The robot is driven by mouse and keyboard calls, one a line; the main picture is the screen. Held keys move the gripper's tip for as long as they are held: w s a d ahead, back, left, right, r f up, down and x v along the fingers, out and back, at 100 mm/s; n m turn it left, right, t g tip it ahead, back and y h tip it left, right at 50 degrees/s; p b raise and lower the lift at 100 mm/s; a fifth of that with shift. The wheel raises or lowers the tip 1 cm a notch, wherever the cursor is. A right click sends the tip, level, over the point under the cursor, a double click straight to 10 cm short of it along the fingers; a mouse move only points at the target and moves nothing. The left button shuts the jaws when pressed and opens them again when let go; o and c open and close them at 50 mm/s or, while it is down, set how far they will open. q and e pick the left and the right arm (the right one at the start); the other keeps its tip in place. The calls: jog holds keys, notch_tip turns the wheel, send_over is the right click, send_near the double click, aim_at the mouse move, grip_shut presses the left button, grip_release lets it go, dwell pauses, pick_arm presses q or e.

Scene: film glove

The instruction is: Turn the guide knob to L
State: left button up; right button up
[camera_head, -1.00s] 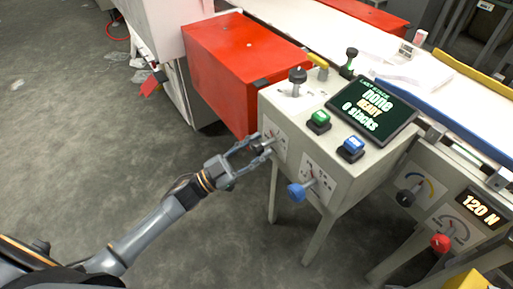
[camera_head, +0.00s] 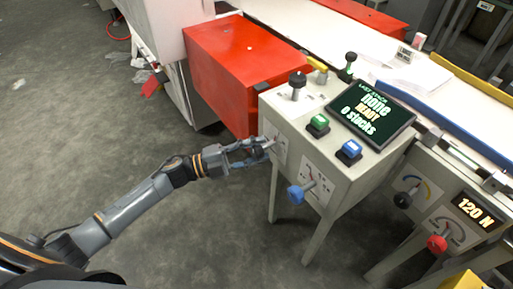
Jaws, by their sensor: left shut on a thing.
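The guide knob seems to be the small dark knob (camera_head: 257,150) on the left part of the grey console's front face. A pale dial plate (camera_head: 279,141) with small markings lies behind it. My left gripper (camera_head: 262,149) is shut on this knob, and its fingers hide most of it. The knob's pointer and the letters on the plate are too small and covered to read. My right gripper is not in view.
A blue knob (camera_head: 297,193) sticks out close to the right on the console (camera_head: 330,178). A red box (camera_head: 235,75) stands behind.

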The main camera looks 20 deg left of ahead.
pick_arm(q)
jog(key=shift+m, duration=0.6)
jog(key=o, duration=1.2)
jog(key=v, duration=1.2)
jog(key=shift+r, duration=0.2)
